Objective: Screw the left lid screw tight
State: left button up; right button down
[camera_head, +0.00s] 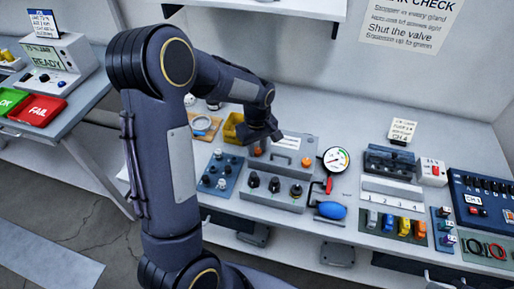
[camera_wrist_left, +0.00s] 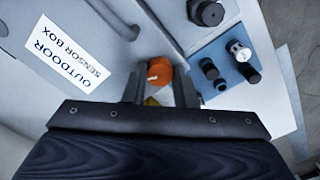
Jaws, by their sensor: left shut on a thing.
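The grey sensor box (camera_head: 281,187) stands on the bench in the head view. Its lid, lettered OUTDOOR SENSOR BOX, shows in the left wrist view (camera_wrist_left: 105,35). The orange left lid screw (camera_wrist_left: 158,72) sits at the lid's edge between my left fingers; it also shows just under the gripper in the head view (camera_head: 258,151). My left gripper (camera_head: 260,143) points down over the box and is shut on that screw; its fingers also show in the left wrist view (camera_wrist_left: 159,84). The orange right lid screw (camera_head: 306,162) stands free. My right gripper is out of view.
A blue tray (camera_head: 220,171) with several dark fittings lies left of the box. A yellow bin (camera_head: 232,127) is behind it. A gauge (camera_head: 336,159), red valve lever (camera_head: 328,185) and blue bulb (camera_head: 332,210) stand close on the right.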

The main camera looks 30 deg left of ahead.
pick_arm(q)
jog(key=m+b, duration=0.1)
jog(key=m, duration=0.3)
jog(key=shift+m, duration=0.3)
jog(key=m, duration=0.3)
jog(key=shift+m, duration=0.4)
jog(key=m, duration=0.4)
jog(key=shift+b, duration=0.4)
jog(key=m, duration=0.7)
jog(key=shift+m, duration=0.4)
jog(key=m, duration=0.3)
jog(key=shift+m+p, duration=0.3)
jog(key=m+p, duration=0.1)
jog(key=m, duration=0.3)
jog(key=shift+m+p, duration=0.35)
jog(key=shift+m, duration=1.55)
